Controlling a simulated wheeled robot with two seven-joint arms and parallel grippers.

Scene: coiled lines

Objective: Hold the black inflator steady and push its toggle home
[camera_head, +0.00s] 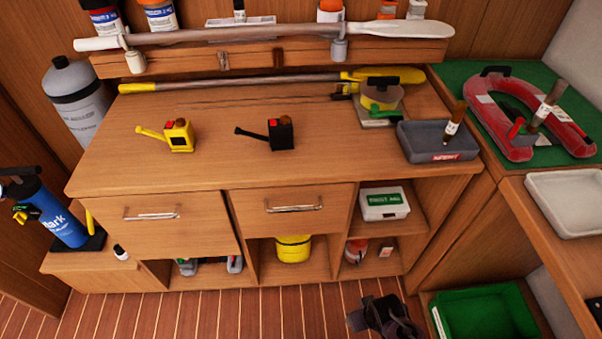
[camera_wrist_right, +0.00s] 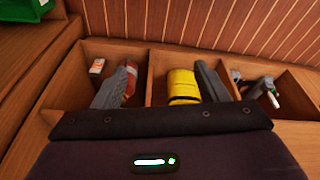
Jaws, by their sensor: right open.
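How far the toggle is pushed in is too small to tell. A similar yellow inflator (camera_head: 179,136) stands to its left. My right gripper (camera_head: 384,312) is low in front of the cabinet, well below the worktop and apart from both inflators. In the right wrist view its fingers (camera_wrist_right: 162,76) are spread and empty, facing the lower shelf compartments. My left gripper is not in view.
A paddle (camera_head: 270,80) lies along the back. Drawer handles (camera_head: 293,208) stick out in front. A yellow container (camera_head: 292,249) sits in a lower compartment. The worktop around the inflators is clear.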

